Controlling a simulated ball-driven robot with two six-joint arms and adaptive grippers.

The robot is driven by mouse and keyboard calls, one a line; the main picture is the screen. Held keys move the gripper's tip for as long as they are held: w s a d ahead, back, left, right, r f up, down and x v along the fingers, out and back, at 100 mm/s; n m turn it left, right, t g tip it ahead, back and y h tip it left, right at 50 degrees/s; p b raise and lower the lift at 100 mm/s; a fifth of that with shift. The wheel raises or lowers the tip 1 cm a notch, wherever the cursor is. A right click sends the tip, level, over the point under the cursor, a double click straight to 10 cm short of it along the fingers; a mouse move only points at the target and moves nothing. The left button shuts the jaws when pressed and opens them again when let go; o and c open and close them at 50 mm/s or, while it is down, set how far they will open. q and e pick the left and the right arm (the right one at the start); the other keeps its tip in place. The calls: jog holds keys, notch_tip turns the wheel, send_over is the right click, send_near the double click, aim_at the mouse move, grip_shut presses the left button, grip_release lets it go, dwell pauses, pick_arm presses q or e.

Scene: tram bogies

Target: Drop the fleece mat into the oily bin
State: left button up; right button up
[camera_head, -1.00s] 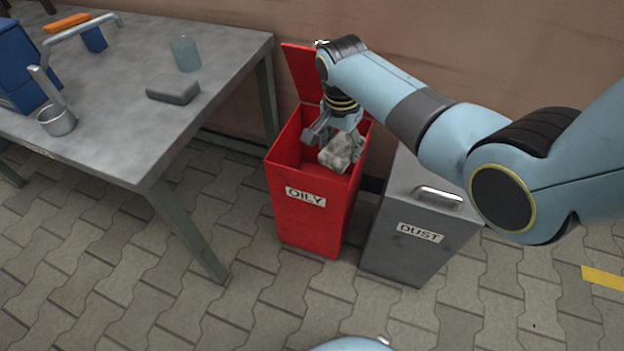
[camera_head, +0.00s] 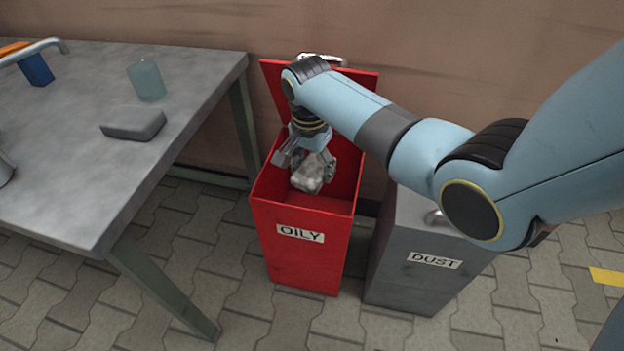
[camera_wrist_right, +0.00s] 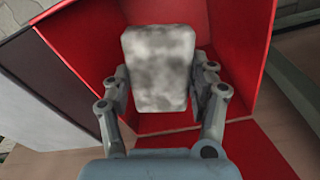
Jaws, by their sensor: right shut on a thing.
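The fleece mat (camera_head: 308,176) is a mottled grey-white piece. My right gripper (camera_head: 306,166) is shut on it, over the open mouth of the red oily bin (camera_head: 299,245). In the right wrist view the mat (camera_wrist_right: 159,68) sits between the two fingers of the gripper (camera_wrist_right: 160,92), with the bin's red inner walls (camera_wrist_right: 232,40) around and behind it. The bin's label reads OILY and its lid (camera_head: 271,88) stands open at the back. My left gripper is not in view.
The grey bin marked DUST (camera_head: 400,270) stands right of the oily bin. A metal table (camera_head: 75,190) on the left holds a grey block (camera_head: 133,122), a translucent cup (camera_head: 146,80) and a blue-and-orange item (camera_head: 37,68). Paved floor is clear in front.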

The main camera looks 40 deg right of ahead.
jog(key=o, duration=1.2)
notch_tip(320, 180, up, 12)
jog(key=shift+s+a, duration=0.15)
jog(key=shift+a, duration=0.25)
